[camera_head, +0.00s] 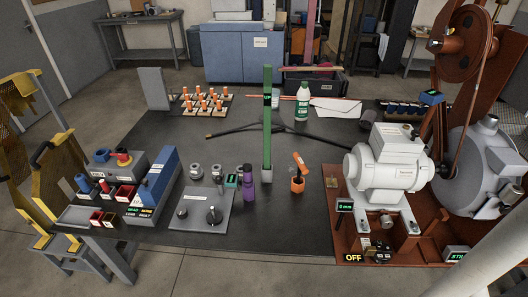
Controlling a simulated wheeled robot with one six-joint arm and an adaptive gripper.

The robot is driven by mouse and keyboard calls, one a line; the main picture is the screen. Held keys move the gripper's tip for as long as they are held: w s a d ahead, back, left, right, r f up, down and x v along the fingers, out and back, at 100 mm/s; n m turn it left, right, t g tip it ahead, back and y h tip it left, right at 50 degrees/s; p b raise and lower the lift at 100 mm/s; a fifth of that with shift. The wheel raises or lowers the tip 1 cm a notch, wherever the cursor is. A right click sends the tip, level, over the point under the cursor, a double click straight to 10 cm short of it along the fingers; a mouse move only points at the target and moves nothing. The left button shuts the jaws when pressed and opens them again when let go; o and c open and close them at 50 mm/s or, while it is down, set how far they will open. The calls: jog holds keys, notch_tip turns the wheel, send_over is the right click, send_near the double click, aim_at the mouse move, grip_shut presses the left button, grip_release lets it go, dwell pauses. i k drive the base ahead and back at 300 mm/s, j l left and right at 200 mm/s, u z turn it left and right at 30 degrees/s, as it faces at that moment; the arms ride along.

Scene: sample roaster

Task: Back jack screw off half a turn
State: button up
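A white motor (386,166) sits on a rust-brown base (330,222) at the right of the dark table. A belt runs up from behind it to a large brown wheel (470,38). Low brown blocks (405,243) with small dark round parts (378,250) stand in front of the motor. The jack screw may be among these small parts, but I cannot single it out or tell its angle. My gripper is not in view.
Small displays on the brown base read "OFF" (353,258) and, cut off, "STIL" (456,253). A grey round housing (480,165) stands right of the motor. A green post (267,125) and purple bottle (249,188) stand mid-table. A pale cylinder, possibly mine, crosses the lower right.

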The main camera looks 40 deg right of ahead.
aim_at(385, 222)
jog(key=i+j, duration=0.55)
jog(key=j+z, duration=0.2)
jog(key=z, duration=1.95)
jog(key=l+u, duration=0.15)
jog(key=u, duration=0.55)
jog(key=k+l+u, duration=0.2)
jog(key=l, duration=0.25)
jog(key=l+u, duration=0.2)
jog(key=l, duration=0.25)
jog(key=k+l+u, duration=0.2)
jog(key=l, duration=0.2)
jog(key=k+l+u, duration=0.2)
jog(key=l, duration=0.25)
jog(key=k+l, duration=0.15)
jog(key=l, duration=0.25)
jog(key=k+l, duration=0.2)
jog(key=l, duration=0.2)
jog(key=k+l, duration=0.15)
jog(key=l, duration=0.25)
